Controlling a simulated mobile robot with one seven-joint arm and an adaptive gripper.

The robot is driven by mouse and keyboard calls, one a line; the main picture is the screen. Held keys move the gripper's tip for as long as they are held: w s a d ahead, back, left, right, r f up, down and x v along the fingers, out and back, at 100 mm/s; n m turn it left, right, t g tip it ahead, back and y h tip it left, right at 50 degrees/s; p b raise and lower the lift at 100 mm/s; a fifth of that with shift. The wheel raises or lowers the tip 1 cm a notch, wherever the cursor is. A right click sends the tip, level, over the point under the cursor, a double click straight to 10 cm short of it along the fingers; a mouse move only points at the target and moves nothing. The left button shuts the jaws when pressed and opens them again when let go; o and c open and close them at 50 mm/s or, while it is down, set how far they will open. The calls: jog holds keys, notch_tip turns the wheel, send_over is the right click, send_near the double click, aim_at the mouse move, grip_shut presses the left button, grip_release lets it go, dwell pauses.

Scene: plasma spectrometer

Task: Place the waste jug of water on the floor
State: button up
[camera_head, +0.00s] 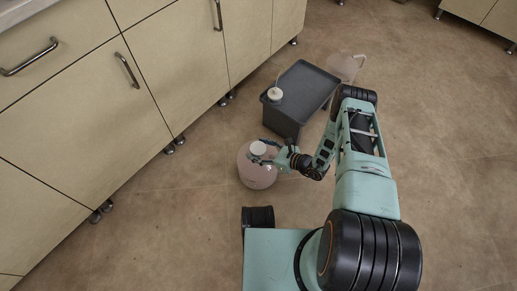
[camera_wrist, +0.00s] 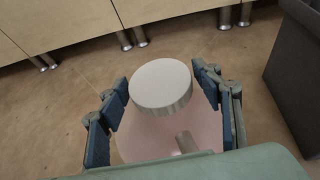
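The waste jug (camera_head: 257,176) is a pale pink, translucent jug with a round white cap. It appears to stand upright on the floor (camera_head: 190,225), left of a dark grey box. My gripper (camera_head: 265,153) is at the top of the jug. In the wrist view the white cap (camera_wrist: 161,85) lies between the two blue-padded fingers of my gripper (camera_wrist: 165,108), with the pink jug body (camera_wrist: 150,135) below. The fingers are spread wide, with a visible gap beside the cap. Part of the jug's lower body is hidden by my gripper in the wrist view.
The dark grey box (camera_head: 303,88) stands close to the jug, with a white-capped container (camera_head: 275,94) on top. A pale translucent container (camera_head: 346,66) is behind it. Beige cabinets (camera_head: 90,110) on metal legs line the left. Open floor lies on the right.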

jog(key=shift+r, duration=0.1)
jog(key=p+v, duration=0.3)
jog(key=v, duration=0.9)
dwell(0.4)
